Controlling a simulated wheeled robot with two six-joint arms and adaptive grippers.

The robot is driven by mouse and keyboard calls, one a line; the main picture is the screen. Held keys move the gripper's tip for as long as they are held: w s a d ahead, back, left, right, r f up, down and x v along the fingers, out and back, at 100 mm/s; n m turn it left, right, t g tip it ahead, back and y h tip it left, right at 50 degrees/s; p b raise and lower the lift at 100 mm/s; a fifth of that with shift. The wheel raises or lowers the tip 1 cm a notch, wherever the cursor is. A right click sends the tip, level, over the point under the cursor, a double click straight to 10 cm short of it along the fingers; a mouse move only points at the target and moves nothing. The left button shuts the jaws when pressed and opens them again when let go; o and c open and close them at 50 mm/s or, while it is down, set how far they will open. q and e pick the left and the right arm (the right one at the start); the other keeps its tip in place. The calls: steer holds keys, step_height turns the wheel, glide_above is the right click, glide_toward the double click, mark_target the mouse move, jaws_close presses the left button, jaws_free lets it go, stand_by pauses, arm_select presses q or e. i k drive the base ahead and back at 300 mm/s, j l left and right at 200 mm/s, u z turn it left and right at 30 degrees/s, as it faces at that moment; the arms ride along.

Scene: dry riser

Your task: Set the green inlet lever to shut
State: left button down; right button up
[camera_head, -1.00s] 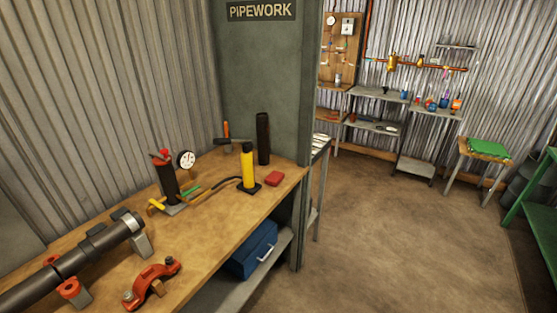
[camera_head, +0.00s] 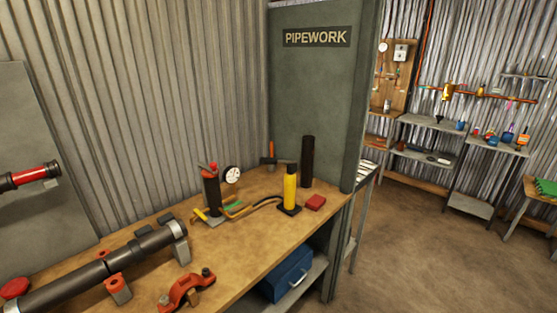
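I cannot pick out a green inlet lever for certain. A small green piece (camera_head: 234,206) lies at the foot of a black hand pump with a red top (camera_head: 211,190) on the wooden bench; it is too small to tell whether it is a lever. A round white gauge (camera_head: 232,175) stands beside the pump. A copper pipe with brass fittings (camera_head: 482,92) runs along the far back wall, too distant to show any lever's position. Neither of my grippers is in view.
The wooden bench (camera_head: 235,245) also holds a yellow cylinder (camera_head: 290,188), a dark pipe on stands (camera_head: 85,275) and a red clamp (camera_head: 187,290). A grey PIPEWORK partition (camera_head: 310,100) stands behind. Open floor (camera_head: 410,255) lies to the right.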

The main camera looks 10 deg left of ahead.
mark_target(225, 210)
steer(key=i+l, duration=0.1)
steer(key=l, duration=0.55)
steer(key=i+l+u, duration=0.15)
steer(key=l, duration=1.15)
steer(key=i+u, duration=0.05)
